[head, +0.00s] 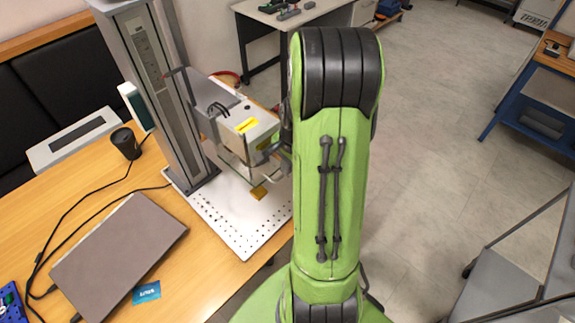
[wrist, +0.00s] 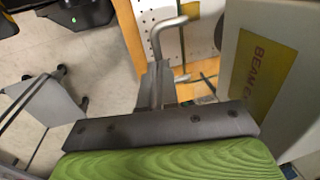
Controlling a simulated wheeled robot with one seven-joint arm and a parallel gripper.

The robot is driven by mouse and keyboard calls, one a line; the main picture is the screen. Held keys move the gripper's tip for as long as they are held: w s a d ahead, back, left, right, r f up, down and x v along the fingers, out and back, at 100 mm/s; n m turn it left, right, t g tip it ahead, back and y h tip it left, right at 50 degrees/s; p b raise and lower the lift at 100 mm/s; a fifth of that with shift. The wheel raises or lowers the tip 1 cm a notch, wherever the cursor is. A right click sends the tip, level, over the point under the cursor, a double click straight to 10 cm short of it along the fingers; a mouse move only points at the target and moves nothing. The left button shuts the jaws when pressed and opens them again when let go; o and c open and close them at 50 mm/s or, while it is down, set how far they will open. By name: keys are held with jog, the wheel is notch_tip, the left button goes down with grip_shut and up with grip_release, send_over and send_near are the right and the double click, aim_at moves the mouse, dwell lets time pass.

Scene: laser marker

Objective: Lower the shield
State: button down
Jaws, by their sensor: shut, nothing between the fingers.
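The laser marker (head: 248,128) hangs from a grey column over a white perforated plate (head: 240,218). Its clear shield (head: 236,168) seems to sit just under the marker's box, above the plate; its edges are hard to make out. In the wrist view the box with a yellow beam label (wrist: 265,68) is close on the right. My gripper (wrist: 160,72) is shut and empty, its fingers near a bent grey rod (wrist: 168,24). I cannot tell whether they touch, or whether the rod belongs to the shield. My arm hides the gripper in the head view.
The wooden table (head: 196,262) holds a closed laptop (head: 118,258), a black cup (head: 126,143) and cables. Open floor (head: 440,150) lies to the right, with a grey cart (head: 520,260) at lower right.

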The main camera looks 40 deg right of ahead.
notch_tip(320, 180, down, 18)
jog(key=b, duration=1.4)
jog(key=shift+b, duration=0.3)
jog(key=shift+s+a+f, duration=0.15)
jog(key=shift+s+f, duration=0.05)
notch_tip(320, 180, up, 14)
jog(key=s+p, duration=0.2)
jog(key=p, duration=0.3)
jog(key=shift+r+p, duration=0.2)
jog(key=shift+p, duration=0.2)
